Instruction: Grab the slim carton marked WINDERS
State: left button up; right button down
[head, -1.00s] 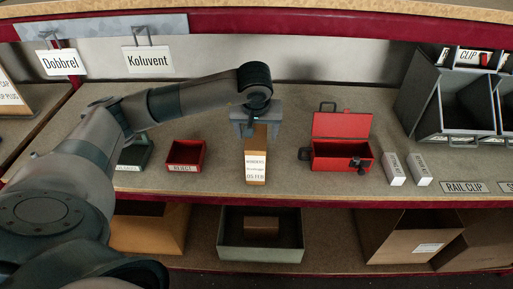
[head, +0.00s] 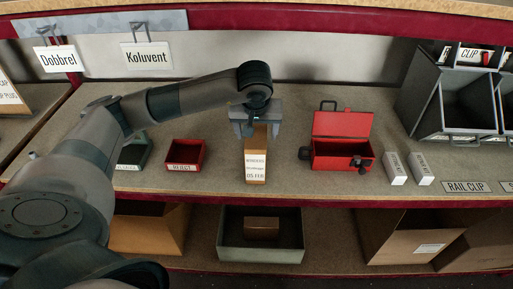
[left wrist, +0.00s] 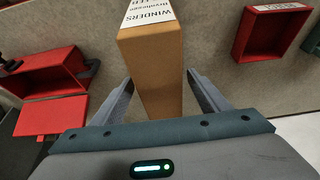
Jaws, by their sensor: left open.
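The slim brown carton (head: 256,160) with a white label stands upright on the shelf in the middle of the head view. In the left wrist view its label reads WINDERS on the carton (left wrist: 158,65). My left gripper (head: 256,133) is above and around the carton's upper end. In the left wrist view the open fingers of my left gripper (left wrist: 158,95) stand on either side of the carton, with a visible gap on each side. My right gripper is not in view.
A red bin (head: 185,155) and a dark green bin (head: 133,152) stand left of the carton. An open red box (head: 342,150) and two small white cartons (head: 393,168) stand to the right. Hanging tags (head: 147,59) are at the upper left. Shelf room beside the carton is clear.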

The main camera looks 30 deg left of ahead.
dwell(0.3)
pick_arm(q)
grip_shut()
jog(key=shift+r, duration=0.1)
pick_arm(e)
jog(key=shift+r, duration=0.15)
